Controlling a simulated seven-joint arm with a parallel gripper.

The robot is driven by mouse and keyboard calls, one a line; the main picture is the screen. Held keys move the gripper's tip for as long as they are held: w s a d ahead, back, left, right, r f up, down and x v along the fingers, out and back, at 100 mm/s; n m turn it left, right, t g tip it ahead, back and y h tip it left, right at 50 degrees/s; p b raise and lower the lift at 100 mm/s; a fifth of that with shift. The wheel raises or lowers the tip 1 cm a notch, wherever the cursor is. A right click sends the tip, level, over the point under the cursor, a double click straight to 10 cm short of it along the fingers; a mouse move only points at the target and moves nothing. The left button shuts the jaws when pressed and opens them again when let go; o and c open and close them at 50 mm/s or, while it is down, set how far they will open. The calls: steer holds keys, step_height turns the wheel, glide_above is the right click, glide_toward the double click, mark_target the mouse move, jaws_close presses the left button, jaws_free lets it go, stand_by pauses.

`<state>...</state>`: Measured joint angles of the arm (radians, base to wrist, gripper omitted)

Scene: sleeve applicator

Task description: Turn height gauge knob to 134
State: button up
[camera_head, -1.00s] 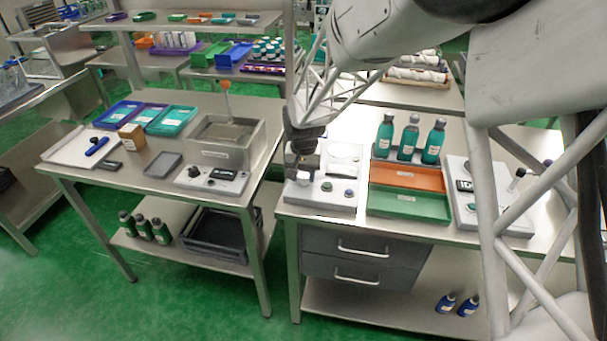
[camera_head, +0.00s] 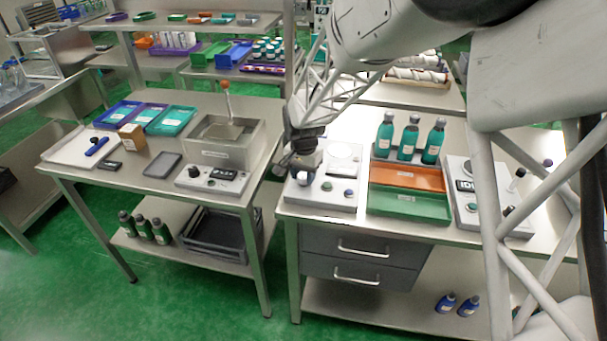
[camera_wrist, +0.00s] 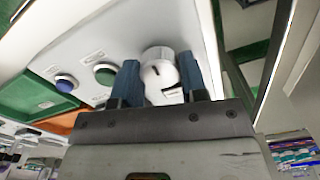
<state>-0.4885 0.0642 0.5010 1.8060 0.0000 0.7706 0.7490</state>
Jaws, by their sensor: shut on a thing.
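The height gauge panel (camera_head: 338,203) is a light grey box at the left end of the right-hand table. Its white round knob (camera_wrist: 157,72) has a dark pointer mark. My gripper (camera_wrist: 159,61) has its two blue fingers shut on the knob, one on each side, as the wrist view shows. A small white label with dark marks sits beside the knob, too small to read. In the head view my gripper (camera_head: 303,172) is low over the panel's left side and partly covers the knob.
The panel also has a green button (camera_wrist: 105,73) and a blue-purple button (camera_wrist: 66,83). Orange (camera_head: 407,176) and green (camera_head: 409,205) trays lie to the right, with teal bottles (camera_head: 410,138) behind. A second control box (camera_head: 490,215) stands farther right.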

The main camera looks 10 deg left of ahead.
mark_target(304, 175)
steer(key=o, duration=0.9)
steer(key=shift+r, duration=0.1)
steer(key=shift+r, duration=3.85)
